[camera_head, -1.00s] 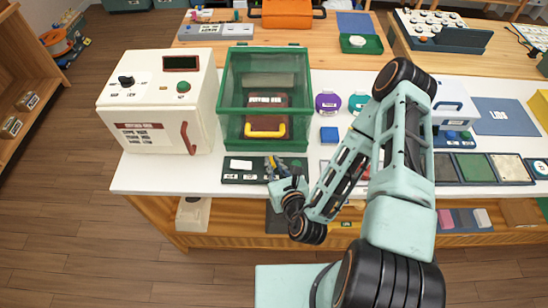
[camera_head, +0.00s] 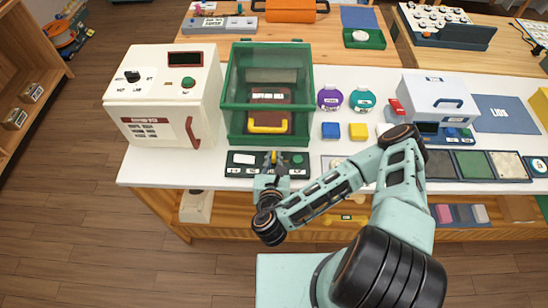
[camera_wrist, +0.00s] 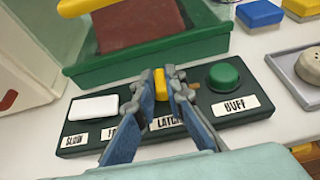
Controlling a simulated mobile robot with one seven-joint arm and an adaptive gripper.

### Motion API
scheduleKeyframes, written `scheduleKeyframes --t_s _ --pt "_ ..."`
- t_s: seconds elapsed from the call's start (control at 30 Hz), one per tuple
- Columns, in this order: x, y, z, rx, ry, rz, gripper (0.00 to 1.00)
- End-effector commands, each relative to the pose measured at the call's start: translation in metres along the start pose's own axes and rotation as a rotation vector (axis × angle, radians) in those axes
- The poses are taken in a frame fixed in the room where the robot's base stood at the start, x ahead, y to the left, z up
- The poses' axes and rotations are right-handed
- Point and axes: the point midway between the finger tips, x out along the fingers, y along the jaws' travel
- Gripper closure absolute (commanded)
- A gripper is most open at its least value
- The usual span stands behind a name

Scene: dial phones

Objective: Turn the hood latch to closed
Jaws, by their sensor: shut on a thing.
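A dark green control panel (camera_head: 240,168) lies at the table's front edge, before the green clear-sided hood (camera_head: 235,110). In the wrist view the panel (camera_wrist: 78,128) carries a white rocker (camera_wrist: 93,107), a small upright yellow latch handle (camera_wrist: 159,84) over a label reading "LATCH", and a green round button (camera_wrist: 223,77) marked "BUFF". My gripper (camera_wrist: 166,92) is shut on the yellow latch handle, with a blue-grey finger on each side of it. In the head view my gripper (camera_head: 272,165) is at the panel's middle. The fingers partly cover the labels.
A white oven-like box (camera_head: 160,95) stands left of the hood. Blue (camera_head: 330,131) and yellow (camera_head: 358,131) blocks, purple (camera_head: 331,97) and teal (camera_head: 362,100) round items, and a white case (camera_head: 435,95) are to the right. A yellow handle (camera_wrist: 95,5) sits above the panel.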

Motion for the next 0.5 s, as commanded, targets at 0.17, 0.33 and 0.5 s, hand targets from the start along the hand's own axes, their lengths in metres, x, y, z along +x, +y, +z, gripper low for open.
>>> scheduleKeyframes --t_s 0.17,0.33,0.5 --pt "0.001 -0.0005 0.003 0.005 -0.008 -0.006 1.0" --pt "0.0011 -0.0005 0.0033 0.006 -0.008 -0.006 1.0" --pt "0.001 -0.0004 0.0033 0.005 -0.008 -0.005 0.78"
